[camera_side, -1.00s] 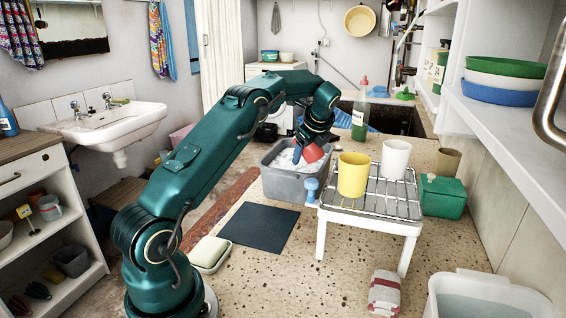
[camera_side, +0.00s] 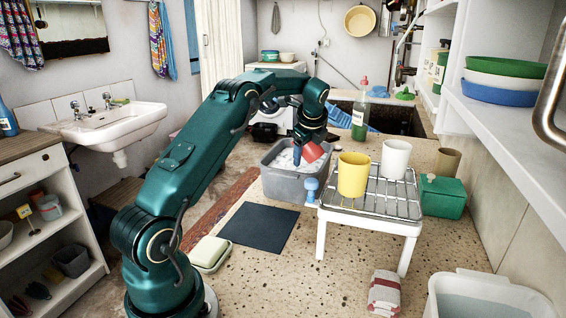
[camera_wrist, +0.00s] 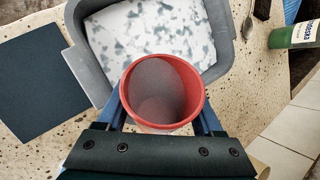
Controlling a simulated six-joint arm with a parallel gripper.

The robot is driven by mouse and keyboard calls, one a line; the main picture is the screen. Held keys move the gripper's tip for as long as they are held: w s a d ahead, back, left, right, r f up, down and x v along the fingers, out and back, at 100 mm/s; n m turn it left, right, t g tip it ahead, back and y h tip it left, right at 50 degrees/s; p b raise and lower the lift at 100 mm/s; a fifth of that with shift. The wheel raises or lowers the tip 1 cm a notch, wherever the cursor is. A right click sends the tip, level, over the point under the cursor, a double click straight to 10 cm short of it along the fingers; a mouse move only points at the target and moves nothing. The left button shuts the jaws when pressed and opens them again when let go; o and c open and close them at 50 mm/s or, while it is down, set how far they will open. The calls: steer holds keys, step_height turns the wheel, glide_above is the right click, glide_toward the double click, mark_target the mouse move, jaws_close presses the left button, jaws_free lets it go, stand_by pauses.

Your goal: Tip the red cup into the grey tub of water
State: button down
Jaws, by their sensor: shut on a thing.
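The tub (camera_wrist: 82,75) lies beyond the cup in that view and holds whitish, foamy water (camera_wrist: 150,35). The tub's near wall is partly hidden by the cup and my gripper.
A wire rack (camera_side: 385,200) right of the tub holds a yellow cup (camera_side: 353,176) and a white cup (camera_side: 395,159). A blue knobbed item (camera_side: 312,190) stands between tub and rack. A green bottle (camera_side: 360,119) stands behind. A dark mat (camera_side: 258,227) lies in front.

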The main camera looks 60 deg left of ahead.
steer(key=shift+f+t+h, duration=0.15)
steer(key=shift+t+h, duration=0.45)
steer(key=shift+h, duration=0.2)
steer(key=shift+a+n, duration=0.1)
steer(key=shift+n, duration=0.2)
stand_by(0.6)
steer(key=shift+f+h, duration=0.1)
steer(key=shift+h, duration=0.2)
steer(key=shift+t+h, duration=0.4)
steer(key=shift+t, duration=0.2)
steer(key=shift+f, duration=0.15)
stand_by(0.3)
steer(key=shift+f+n+t+h, duration=0.1)
steer(key=shift+n+t+h, duration=0.4)
steer(key=shift+t+h, duration=0.15)
steer(key=shift+w, duration=0.1)
stand_by(0.8)
